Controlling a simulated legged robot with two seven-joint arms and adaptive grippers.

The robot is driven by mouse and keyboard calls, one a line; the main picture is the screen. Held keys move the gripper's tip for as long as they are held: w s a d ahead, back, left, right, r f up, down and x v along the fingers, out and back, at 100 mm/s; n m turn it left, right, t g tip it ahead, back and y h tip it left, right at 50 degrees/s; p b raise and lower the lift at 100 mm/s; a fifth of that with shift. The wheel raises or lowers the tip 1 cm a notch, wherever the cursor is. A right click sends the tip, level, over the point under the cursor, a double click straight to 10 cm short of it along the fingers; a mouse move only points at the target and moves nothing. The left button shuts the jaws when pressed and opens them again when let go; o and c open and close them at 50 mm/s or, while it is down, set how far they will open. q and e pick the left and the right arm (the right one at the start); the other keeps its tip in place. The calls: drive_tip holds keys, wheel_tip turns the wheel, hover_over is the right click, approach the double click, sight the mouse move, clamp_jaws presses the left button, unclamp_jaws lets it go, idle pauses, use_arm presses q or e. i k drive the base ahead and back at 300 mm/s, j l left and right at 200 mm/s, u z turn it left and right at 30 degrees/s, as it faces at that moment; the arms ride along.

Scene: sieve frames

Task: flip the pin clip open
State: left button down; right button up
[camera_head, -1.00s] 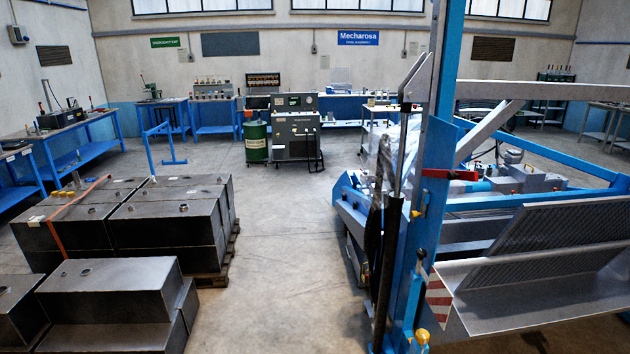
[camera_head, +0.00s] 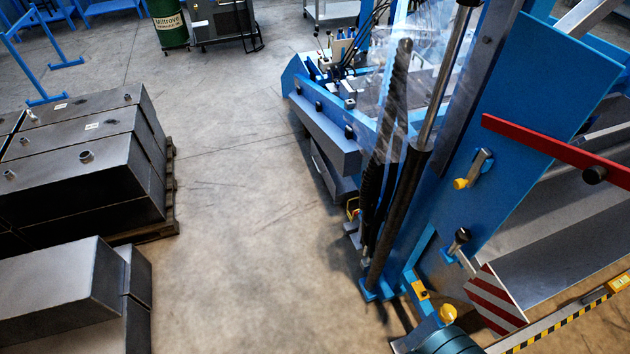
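The blue machine post (camera_head: 530,110) stands at the right of the head view. A small metal latch-like part with a yellow end (camera_head: 475,170) sits on its face, below a red bar (camera_head: 560,150). A metal pin with a dark knob (camera_head: 458,242) sticks out lower down, beside a red-and-white striped plate (camera_head: 495,300). I cannot tell for sure which of these small parts carries the pin clip, or whether the clip is open. Neither of my grippers is in view.
Dark metal boxes (camera_head: 90,150) stand on a pallet at the left, with more boxes (camera_head: 70,285) in front. The concrete floor (camera_head: 235,220) between them and the machine is clear. A green drum (camera_head: 168,25) stands at the back. A black hose and cylinder run beside the post.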

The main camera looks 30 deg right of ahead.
sight(352, 219)
drive_tip(key=i+l+u, duration=0.15)
drive_tip(key=i, duration=3.3)
drive_tip(key=z, duration=5.05)
